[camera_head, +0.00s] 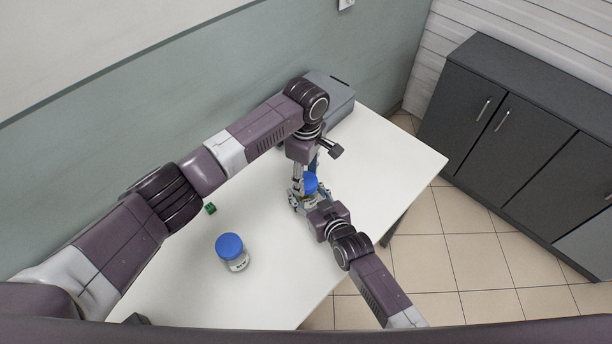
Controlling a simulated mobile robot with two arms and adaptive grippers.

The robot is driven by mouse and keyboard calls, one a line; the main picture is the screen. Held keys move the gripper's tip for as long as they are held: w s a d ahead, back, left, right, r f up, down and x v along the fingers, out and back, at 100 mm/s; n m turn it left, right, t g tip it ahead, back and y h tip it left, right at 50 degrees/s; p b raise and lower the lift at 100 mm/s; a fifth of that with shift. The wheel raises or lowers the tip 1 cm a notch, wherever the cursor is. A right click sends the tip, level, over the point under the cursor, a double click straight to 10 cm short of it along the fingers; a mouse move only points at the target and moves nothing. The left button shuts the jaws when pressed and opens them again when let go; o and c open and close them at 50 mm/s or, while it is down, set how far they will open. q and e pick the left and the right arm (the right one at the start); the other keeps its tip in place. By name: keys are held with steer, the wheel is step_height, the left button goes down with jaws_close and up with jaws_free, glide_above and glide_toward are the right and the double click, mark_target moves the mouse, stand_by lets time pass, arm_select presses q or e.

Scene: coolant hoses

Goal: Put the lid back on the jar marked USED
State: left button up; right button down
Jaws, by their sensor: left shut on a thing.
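A blue lid (310,182) is between the fingers of my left gripper (306,183), which points down and is shut on it. Right under the lid is a jar, mostly hidden by both grippers; I cannot tell whether lid and jar touch. My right gripper (308,203) reaches in from the lower right at the jar's level, its fingers around or beside the jar; its closure is not clear. A second jar (238,262) with a blue lid (229,245) on it stands upright on the table, nearer to me and to the left. No marking on either jar is legible.
The white table (375,165) is mostly bare. A small green object (210,208) lies near my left forearm. A grey box (335,97) stands at the table's far end by the wall. Dark cabinets (520,130) stand across the tiled floor at right.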

arm_select(q)
steer(key=m, duration=0.4)
steer(key=shift+m, duration=0.4)
steer(key=m, duration=0.4)
steer(key=shift+m, duration=0.4)
steer(key=m, duration=2.6)
steer(key=shift+f+m, duration=0.1)
steer(key=shift+m, duration=0.2)
steer(key=o, duration=1.3)
steer(key=shift+c, duration=0.2)
